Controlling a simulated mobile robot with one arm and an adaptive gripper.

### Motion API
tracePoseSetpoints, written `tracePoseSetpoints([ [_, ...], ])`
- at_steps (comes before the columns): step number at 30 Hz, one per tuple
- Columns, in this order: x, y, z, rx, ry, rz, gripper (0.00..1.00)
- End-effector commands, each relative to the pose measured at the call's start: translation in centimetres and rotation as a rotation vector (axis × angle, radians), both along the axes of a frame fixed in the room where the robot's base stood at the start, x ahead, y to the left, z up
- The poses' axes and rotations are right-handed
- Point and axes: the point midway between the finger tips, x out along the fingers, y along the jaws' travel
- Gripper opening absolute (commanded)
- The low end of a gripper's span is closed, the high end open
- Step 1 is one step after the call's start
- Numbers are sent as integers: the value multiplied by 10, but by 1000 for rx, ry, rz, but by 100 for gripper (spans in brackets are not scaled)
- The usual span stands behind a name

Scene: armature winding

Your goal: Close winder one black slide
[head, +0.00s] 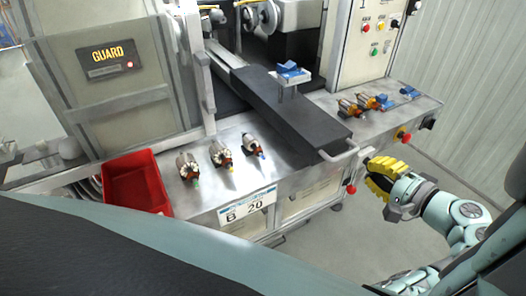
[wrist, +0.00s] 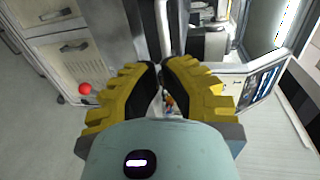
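The black slide (head: 290,112) is a long dark bar that runs out of the machine and over the steel bench front. A light bar handle (head: 340,153) is on its near end. My gripper (head: 372,170), with ribbed yellow fingers, is just right of the handle, in front of the bench edge, and looks apart from it. In the wrist view my gripper's fingertips (wrist: 160,66) come almost together with only a narrow gap. I see nothing clearly held between them. The handle is not clear in the wrist view.
A blue piece (head: 290,69) stands on a small fixture over the slide. Several armatures (head: 221,153) lie on the bench, with a red bin (head: 137,183) at left. A red knob (head: 402,135) juts at the right corner. Open floor lies right of the bench.

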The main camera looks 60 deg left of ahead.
Motion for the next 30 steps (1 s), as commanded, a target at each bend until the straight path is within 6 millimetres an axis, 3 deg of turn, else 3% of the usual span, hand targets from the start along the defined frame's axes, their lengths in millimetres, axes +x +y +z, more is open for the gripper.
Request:
tracePoseSetpoints([
  [6,-1,34,-4,-4,3,11,0],
  [12,1,48,-9,-2,0,7,0],
  [30,2,55,-11,-2,-2,3,0],
])
